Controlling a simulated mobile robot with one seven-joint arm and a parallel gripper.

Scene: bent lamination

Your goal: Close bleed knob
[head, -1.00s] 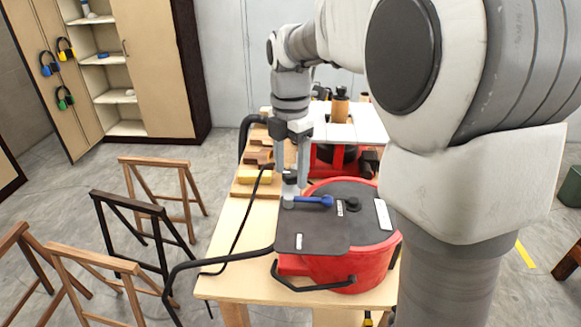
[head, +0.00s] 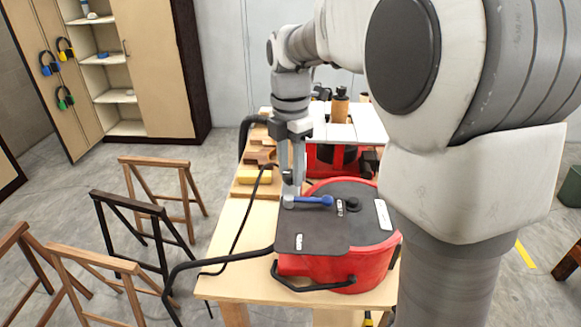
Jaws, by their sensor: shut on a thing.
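A red round pot (head: 330,268) with a dark grey lid (head: 315,236) sits on the wooden bench. A grey upright fitting (head: 289,200) with a blue lever handle (head: 315,200) stands on the lid; the lever points right. The bleed knob (head: 288,178) appears as a small dark knob at the top of this fitting. My gripper (head: 293,175) points down from above and is shut on the bleed knob. The fingers partly hide the knob, so its turn angle cannot be told. A separate black knob (head: 352,204) is on the lid to the right.
The wooden bench (head: 235,275) has wooden blocks and a yellow block (head: 247,177) behind the pot. A black hose (head: 200,262) runs off the left side. Wooden trestles (head: 160,195) stand on the floor at left.

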